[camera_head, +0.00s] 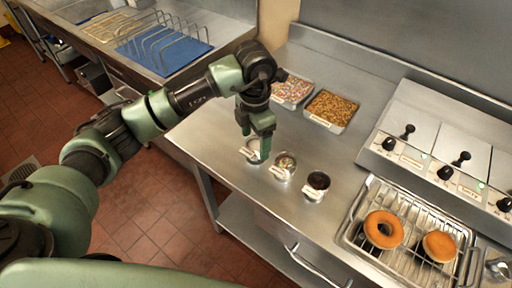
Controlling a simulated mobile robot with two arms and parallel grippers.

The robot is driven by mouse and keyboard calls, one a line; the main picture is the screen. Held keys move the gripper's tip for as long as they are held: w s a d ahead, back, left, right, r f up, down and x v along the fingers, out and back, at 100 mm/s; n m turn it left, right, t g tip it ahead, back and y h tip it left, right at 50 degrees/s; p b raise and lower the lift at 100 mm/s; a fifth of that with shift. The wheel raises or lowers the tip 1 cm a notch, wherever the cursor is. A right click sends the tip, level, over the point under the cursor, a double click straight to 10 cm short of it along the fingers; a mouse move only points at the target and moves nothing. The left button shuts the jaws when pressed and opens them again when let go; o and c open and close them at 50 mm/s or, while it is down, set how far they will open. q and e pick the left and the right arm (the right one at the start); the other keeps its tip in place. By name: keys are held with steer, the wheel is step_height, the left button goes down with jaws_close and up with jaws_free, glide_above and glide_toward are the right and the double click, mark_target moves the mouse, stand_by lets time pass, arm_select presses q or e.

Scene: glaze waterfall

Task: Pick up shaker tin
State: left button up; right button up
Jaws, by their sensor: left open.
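Several small labelled metal tins stand in a row on the steel counter (225,175). The leftmost tin (250,156) is partly hidden by my left gripper (262,150). The middle tin (283,167) has speckled contents, and the right tin (315,190) is dark inside. I cannot tell from their looks which is the shaker tin. My right gripper is not in view.
A tray of colourful sprinkles (292,90) and a tray of brown topping (331,109) lie behind the tins. A wire rack (362,238) with two doughnuts (384,229) is at right, below a lever panel (432,133). A blue mat (165,52) with wire racks is at upper left.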

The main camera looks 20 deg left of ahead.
mark_target(256, 149)
arm_select(q)
step_height(256, 149, down, 4)
steer(key=shift+p, duration=0.85)
steer(key=shift+f, duration=0.45)
steer(key=shift+w, duration=0.1)
steer(key=c, duration=1.5)
steer(key=shift+c, duration=0.5)
steer(key=shift+r, duration=0.2)
